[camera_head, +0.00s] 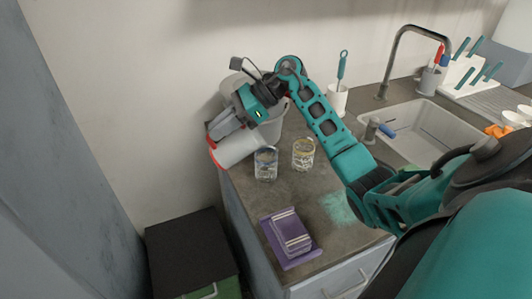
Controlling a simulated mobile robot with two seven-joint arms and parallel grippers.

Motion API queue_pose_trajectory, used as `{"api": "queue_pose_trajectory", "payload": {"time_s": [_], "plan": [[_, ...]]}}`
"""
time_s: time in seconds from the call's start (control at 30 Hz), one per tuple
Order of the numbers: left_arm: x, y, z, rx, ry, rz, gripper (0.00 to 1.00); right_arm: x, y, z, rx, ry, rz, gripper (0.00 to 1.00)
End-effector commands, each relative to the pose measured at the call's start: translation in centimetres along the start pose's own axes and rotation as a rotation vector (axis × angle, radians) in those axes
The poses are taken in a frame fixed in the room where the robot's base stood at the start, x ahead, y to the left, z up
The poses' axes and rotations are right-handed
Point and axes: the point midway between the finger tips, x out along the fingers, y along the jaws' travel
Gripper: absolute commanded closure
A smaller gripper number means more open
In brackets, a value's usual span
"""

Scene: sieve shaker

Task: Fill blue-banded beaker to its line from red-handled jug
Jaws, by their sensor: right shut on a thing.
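The pale jug (238,148) with a red handle (213,152) is tipped well over at the left end of the counter. My right gripper (222,130) is shut on it at its handle side. The blue-banded beaker (265,166) stands upright on the counter, just right of the jug and close to its right end. A yellow-banded beaker (303,155) stands upright to the right of it. I cannot make out the liquid level, the fill line or any stream from the jug. My left gripper is out of view.
A large grey container (273,130) stands behind the jug, partly hidden by my arm. A purple tray (291,262) with a purple block lies at the counter's front. A white holder (338,100) with a teal-handled tool, a sink (440,128) and tap are behind right.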

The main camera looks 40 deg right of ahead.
Motion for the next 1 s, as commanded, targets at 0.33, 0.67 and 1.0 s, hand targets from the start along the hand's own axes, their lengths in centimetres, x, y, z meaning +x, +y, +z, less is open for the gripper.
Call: {"api": "queue_pose_trajectory", "payload": {"time_s": [0.33,0.67,1.0], "plan": [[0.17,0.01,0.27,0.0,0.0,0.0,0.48,-0.25,-0.03,0.07,-0.001,-0.018,-0.002,1.0],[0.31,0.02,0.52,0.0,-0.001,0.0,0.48,-0.43,-0.02,0.15,-0.001,-0.035,-0.001,1.0],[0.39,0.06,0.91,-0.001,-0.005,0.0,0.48,-0.62,-0.01,0.23,-0.001,-0.052,-0.001,1.0]]}}
